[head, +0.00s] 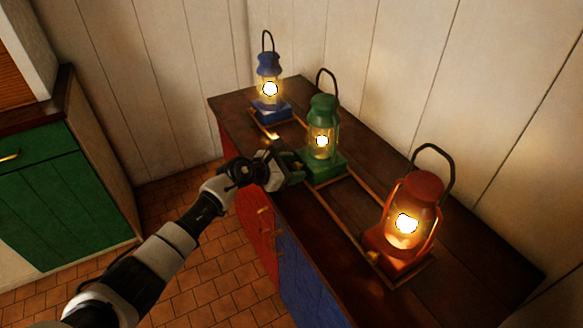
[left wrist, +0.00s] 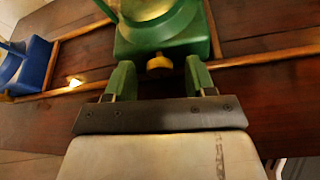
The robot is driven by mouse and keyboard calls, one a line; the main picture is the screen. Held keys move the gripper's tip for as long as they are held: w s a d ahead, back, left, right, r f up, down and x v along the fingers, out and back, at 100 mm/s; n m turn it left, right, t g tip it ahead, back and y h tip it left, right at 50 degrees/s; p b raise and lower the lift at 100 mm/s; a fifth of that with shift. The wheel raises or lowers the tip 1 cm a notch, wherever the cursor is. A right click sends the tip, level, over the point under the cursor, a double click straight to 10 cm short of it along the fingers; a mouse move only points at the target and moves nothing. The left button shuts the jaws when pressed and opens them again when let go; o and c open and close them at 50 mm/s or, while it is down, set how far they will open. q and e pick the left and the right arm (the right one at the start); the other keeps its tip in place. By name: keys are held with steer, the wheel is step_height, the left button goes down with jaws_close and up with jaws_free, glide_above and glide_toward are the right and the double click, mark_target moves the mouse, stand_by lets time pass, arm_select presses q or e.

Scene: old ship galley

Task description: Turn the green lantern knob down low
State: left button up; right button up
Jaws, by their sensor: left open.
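The green lantern (head: 323,115) stands lit and upright in the middle of the dark wooden counter, between two other lanterns. In the left wrist view its green base (left wrist: 165,35) fills the top middle. Its small brass knob (left wrist: 159,66) sticks out of the base front. My left gripper (head: 297,168) is at the front of the green base. In the left wrist view its two green fingers (left wrist: 159,78) are open, one on each side of the knob, with gaps visible. In the head view the knob is hidden by the gripper. My right gripper is not in view.
A lit blue lantern (head: 269,68) stands at the far left and a lit red lantern (head: 408,212) at the near right. Thin wooden rails (head: 341,217) run along the counter (head: 480,258) around the lantern bases. A plank wall (head: 400,60) stands close behind.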

arm_select(q)
steer(key=c, duration=0.9)
steer(key=shift+c, duration=0.2)
steer(key=n+g+b, duration=0.1)
steer(key=n+h+b, duration=0.1)
steer(key=shift+w+a+f+n+g, duration=0.1)
steer(key=shift+w+n+g, duration=0.05)
steer(key=shift+n+g, duration=0.25)
steer(key=shift+n+g+h+b, duration=0.4)
steer(key=shift+n+g+b, duration=0.1)
steer(key=shift+n+b, duration=0.35)
steer(key=o, duration=0.9)
steer(key=shift+o, duration=0.2)
